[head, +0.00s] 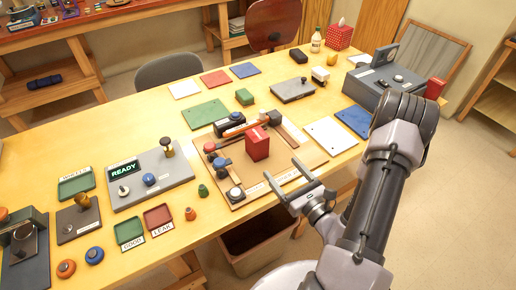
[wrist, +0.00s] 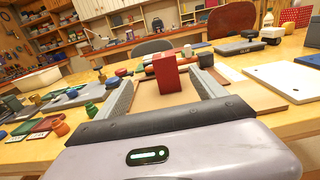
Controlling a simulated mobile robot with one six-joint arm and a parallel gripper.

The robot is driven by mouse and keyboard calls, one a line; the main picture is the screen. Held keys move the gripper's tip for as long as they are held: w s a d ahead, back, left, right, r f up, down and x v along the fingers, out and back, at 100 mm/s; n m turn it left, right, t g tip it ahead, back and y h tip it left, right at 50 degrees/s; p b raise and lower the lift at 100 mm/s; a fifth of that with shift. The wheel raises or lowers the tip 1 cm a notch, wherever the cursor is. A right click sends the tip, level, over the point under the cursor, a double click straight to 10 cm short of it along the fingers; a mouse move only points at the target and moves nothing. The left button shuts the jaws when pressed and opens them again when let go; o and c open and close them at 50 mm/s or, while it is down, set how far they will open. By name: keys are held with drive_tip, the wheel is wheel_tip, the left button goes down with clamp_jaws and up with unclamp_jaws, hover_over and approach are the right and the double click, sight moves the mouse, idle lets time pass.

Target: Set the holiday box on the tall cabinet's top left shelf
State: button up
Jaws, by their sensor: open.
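No box marked as a holiday box can be made out in either view. No tall cabinet can be identified for certain. A small red block (head: 257,143) stands upright on a wooden board (head: 233,196) on the workbench; it also shows in the wrist view (wrist: 165,74). My gripper (head: 280,169) is open and empty, at the near edge of the board. In the wrist view my gripper (wrist: 161,80) has its fingers spread, with the red block beyond and between them in the picture; they look apart from it.
The yellow workbench (head: 130,100) is crowded with trays, knobs and a READY panel (head: 150,178). A grey machine (head: 385,80) and a red dotted box (head: 339,36) stand at its far right. A grey chair (head: 168,69) is behind. Open floor lies at the right.

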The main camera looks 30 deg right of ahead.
approach(257, 134)
drive_tip(key=w, duration=0.4)
drive_tip(key=shift+w+a+f, duration=0.2)
drive_tip(key=shift+w+a, duration=0.05)
drive_tip(key=w+b, duration=0.1)
drive_tip(key=w, duration=0.4)
drive_tip(key=shift+w+d, duration=0.1)
drive_tip(key=shift+w, duration=0.25)
drive_tip(key=shift+s+r, duration=0.1)
clamp_jaws()
